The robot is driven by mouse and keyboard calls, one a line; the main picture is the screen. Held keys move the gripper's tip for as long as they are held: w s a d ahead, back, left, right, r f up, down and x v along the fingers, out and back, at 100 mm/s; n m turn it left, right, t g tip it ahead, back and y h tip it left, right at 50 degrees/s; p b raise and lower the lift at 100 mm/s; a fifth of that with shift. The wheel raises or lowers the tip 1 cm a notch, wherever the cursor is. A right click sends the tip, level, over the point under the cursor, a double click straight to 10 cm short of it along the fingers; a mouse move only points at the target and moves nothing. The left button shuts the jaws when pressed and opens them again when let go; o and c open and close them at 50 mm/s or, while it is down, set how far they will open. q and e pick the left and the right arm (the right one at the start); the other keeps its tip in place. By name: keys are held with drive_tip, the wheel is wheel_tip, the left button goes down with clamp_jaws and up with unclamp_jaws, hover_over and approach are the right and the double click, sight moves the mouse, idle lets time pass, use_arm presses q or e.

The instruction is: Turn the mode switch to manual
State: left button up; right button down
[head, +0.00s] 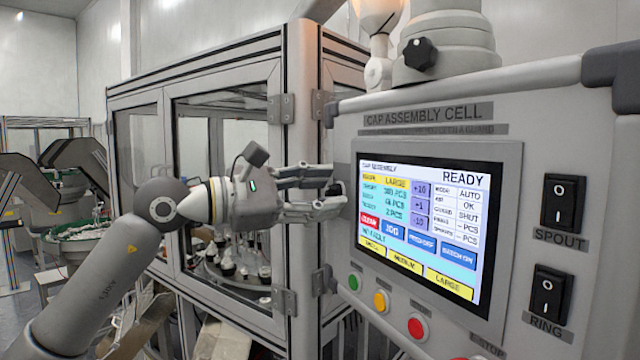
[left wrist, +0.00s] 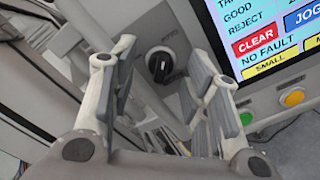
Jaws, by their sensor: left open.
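The mode switch is a black rotary knob (left wrist: 160,66) on the grey panel, left of the screen in the left wrist view. A pale mark shows on its face. In the head view its dark knob (head: 334,188) shows partly at the panel's left edge, by my fingertips. My left gripper (head: 328,190) is open and empty, pointing at the panel. In the left wrist view the fingers of my left gripper (left wrist: 162,52) stand on either side of the knob; contact cannot be told. The screen (head: 418,225) reads READY, with AUTO in its mode row. My right gripper is not seen.
Green (head: 354,282), yellow (head: 381,302) and red (head: 418,328) buttons sit below the screen. SPOUT (head: 563,202) and RING (head: 550,295) rocker switches are at the right. A framed glass enclosure (head: 290,120) stands behind my left arm.

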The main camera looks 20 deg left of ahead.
use_arm(q)
clamp_jaws()
idle(0.3)
drive_tip(key=n+b, duration=0.1)
drive_tip(key=n, duration=0.2)
drive_tip(key=shift+n, duration=0.4)
drive_tip(key=n+b, duration=0.1)
drive_tip(key=n, duration=0.3)
drive_tip(key=shift+d+n, duration=0.1)
drive_tip(key=shift+n, duration=0.2)
drive_tip(key=n+b, duration=0.1)
drive_tip(key=n, duration=0.4)
drive_tip(key=shift+r+n+b, duration=0.1)
drive_tip(key=shift+n+b, duration=0.35)
drive_tip(key=shift+n, duration=1.85)
